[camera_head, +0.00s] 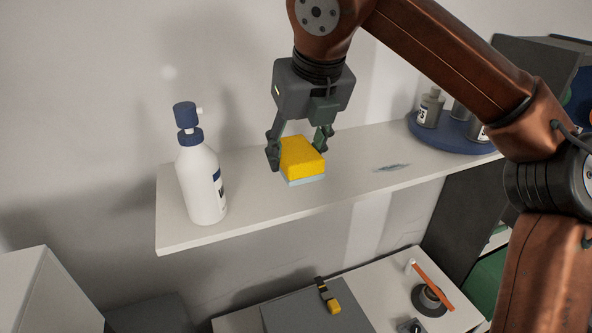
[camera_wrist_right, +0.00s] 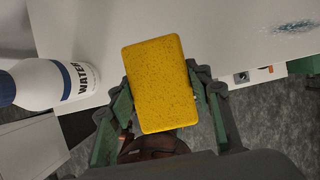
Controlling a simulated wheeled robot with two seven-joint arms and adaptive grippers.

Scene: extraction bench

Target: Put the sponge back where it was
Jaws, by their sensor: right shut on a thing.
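A yellow sponge (camera_head: 302,157) with a pale blue underside is between the fingers of my right gripper (camera_head: 299,145), at the white shelf (camera_head: 240,228). My right gripper is shut on it from both sides. The sponge's yellow face (camera_wrist_right: 160,84) also shows in the right wrist view, between the two fingers of the gripper (camera_wrist_right: 163,103). I cannot tell whether its underside touches the shelf. A grey-blue smear (camera_head: 392,167) is on the shelf to the right of the sponge. My left gripper is not in view.
A white bottle with a blue cap (camera_head: 203,183) stands on the shelf left of the sponge; its label reads "WATER" in the wrist view. A blue round tray (camera_head: 452,138) with several small bottles is at the shelf's right end. Below is a lower bench (camera_head: 375,290) with tools.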

